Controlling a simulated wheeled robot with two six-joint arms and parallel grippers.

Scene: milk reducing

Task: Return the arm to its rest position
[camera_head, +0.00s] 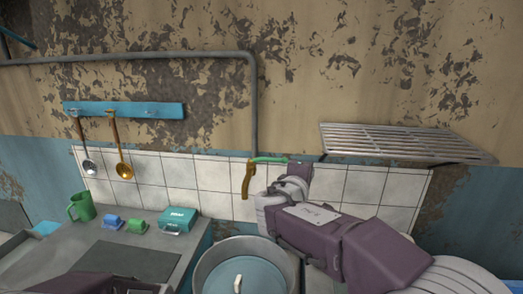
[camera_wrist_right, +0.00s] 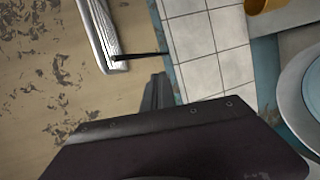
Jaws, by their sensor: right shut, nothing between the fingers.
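My right arm comes in from the right in the head view and reaches over the counter toward the tiled wall. The right gripper's fingers (camera_wrist_right: 155,92) show in the right wrist view, shut with nothing held, against the wall. The arm hides the fingertips in the head view. Purple parts of my own show at the bottom left edge of the head view; no left gripper shows there.
A large pot (camera_head: 207,268) with a blue lid (camera_head: 255,278) stands below the right arm. A metal wall rack (camera_head: 400,142) is above it. A green mug (camera_head: 82,207), two small cups and a teal box (camera_head: 178,219) stand left. Ladles hang from a blue rail (camera_head: 150,111).

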